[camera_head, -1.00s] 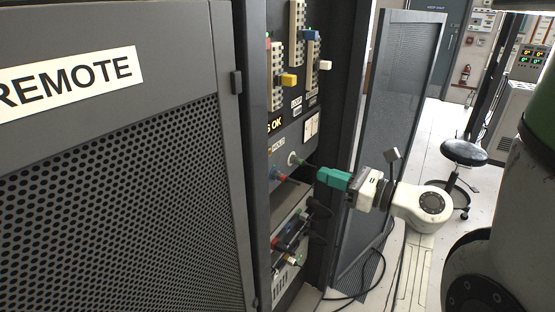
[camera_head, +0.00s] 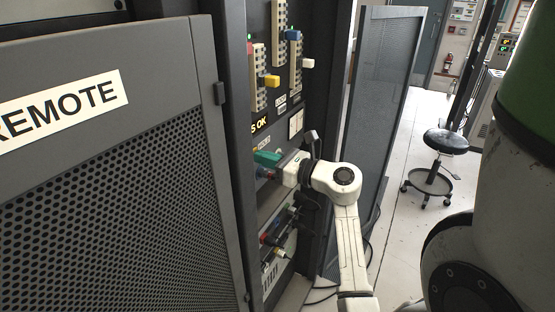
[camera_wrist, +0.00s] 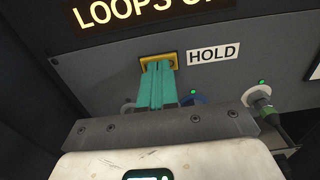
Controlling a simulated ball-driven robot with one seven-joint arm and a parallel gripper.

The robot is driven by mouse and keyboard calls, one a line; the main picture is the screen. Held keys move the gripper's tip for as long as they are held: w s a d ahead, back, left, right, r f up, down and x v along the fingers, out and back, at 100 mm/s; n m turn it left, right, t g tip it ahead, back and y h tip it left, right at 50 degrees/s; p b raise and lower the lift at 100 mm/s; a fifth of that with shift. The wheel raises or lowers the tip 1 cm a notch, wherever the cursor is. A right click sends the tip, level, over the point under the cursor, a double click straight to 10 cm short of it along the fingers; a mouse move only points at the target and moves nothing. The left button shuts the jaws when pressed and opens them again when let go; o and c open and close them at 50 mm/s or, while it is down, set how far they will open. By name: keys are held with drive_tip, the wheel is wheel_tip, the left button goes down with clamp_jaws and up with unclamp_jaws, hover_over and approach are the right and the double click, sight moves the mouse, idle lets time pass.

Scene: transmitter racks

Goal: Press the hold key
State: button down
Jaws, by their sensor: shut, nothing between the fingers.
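The hold key shows in the wrist view as a yellow-framed key (camera_wrist: 173,58) on the dark rack panel, just left of a white label reading HOLD (camera_wrist: 213,54). My gripper (camera_wrist: 160,70) has its teal fingers together, with the tips at the key and covering much of its face. The tips look to be at or against the key; the exact contact is hidden. In the head view my gripper (camera_head: 264,157) reaches to the rack panel below the lit "OK" sign, and the key is hidden there.
A lit LOOPS sign (camera_wrist: 120,12) is above the key. A green-lit connector (camera_wrist: 259,97) and a blue ring (camera_wrist: 194,98) sit below. In the head view, a yellow handle (camera_head: 271,81) is higher on the rack, a perforated door (camera_head: 378,130) stands open at right, and a stool (camera_head: 440,150) is beyond.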

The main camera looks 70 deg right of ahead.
drive_tip(key=shift+w, duration=0.25)
